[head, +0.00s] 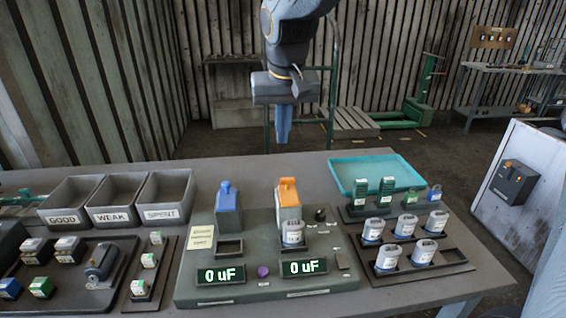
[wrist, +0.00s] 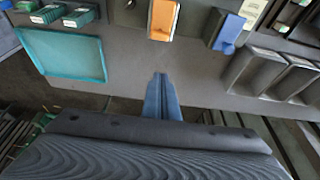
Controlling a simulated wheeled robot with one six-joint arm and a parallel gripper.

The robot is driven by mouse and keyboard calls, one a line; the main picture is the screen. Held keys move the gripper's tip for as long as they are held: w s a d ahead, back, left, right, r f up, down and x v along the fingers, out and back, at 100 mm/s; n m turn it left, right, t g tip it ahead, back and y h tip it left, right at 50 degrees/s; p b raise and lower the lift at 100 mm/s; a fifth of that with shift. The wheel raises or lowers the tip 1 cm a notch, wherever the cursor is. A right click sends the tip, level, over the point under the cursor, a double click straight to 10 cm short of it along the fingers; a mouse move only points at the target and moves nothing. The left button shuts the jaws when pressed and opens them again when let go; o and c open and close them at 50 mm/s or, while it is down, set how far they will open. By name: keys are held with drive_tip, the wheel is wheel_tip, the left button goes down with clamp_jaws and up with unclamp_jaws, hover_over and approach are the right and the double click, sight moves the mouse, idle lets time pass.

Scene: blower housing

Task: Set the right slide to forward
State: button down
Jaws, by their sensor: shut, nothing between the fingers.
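The test panel (head: 260,265) is a grey box on the table with two displays reading 0 uF. Its right slide seems to be the orange block (head: 288,192) at the back, behind a white can-shaped part (head: 292,235). The blue block (head: 228,200) stands at the back left of the panel. My gripper (head: 283,135) is shut and empty, pointing down beyond the table's back edge. Its blue fingers (wrist: 160,85) show together in the wrist view, apart from both blocks.
A teal tray (head: 375,174) lies at the back right. Racks of white parts (head: 415,255) stand right of the panel. Bins marked GOOD, WEAK and SPENT (head: 117,200) stand at the left, with part trays (head: 70,275) in front. Bare table lies behind the panel.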

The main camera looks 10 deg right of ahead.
drive_tip(key=d, duration=0.1)
drive_tip(key=p, duration=0.4)
hover_over(288, 190)
drive_tip(key=w, duration=0.3)
drive_tip(key=f, duration=0.9)
drive_tip(key=shift+s+f, duration=0.1)
drive_tip(key=shift+s, duration=0.15)
drive_tip(key=shift+s+a+f, duration=0.1)
drive_tip(key=shift+s, duration=0.25)
